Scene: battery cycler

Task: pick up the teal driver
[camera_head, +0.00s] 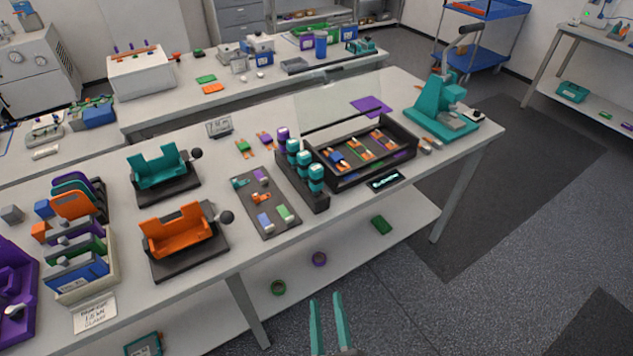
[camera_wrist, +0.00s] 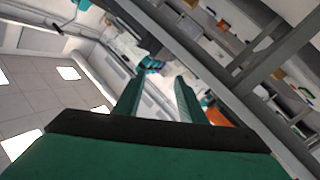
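A dark narrow rack (camera_head: 312,198) stands near the middle of the table in the head view. It holds a row of upright handle-like pieces: a purple one (camera_head: 282,137) at the back and teal ones in front of it. The nearest teal one (camera_head: 316,176) looks like a driver handle; I cannot tell which teal piece is the driver meant. Their lower parts are hidden in the rack. My gripper (camera_head: 326,298) is at the bottom of the head view, in front of the table and apart from the rack. Its two teal fingers are open with nothing between them, also in the wrist view (camera_wrist: 158,80).
A black tray (camera_head: 408,170) of small parts lies right of the rack, and a grey mat (camera_head: 250,212) with pieces lies left. An orange cradle (camera_head: 180,235) stands further left, a teal press (camera_head: 442,105) at the far right. The table (camera_head: 345,215) has a lower shelf.

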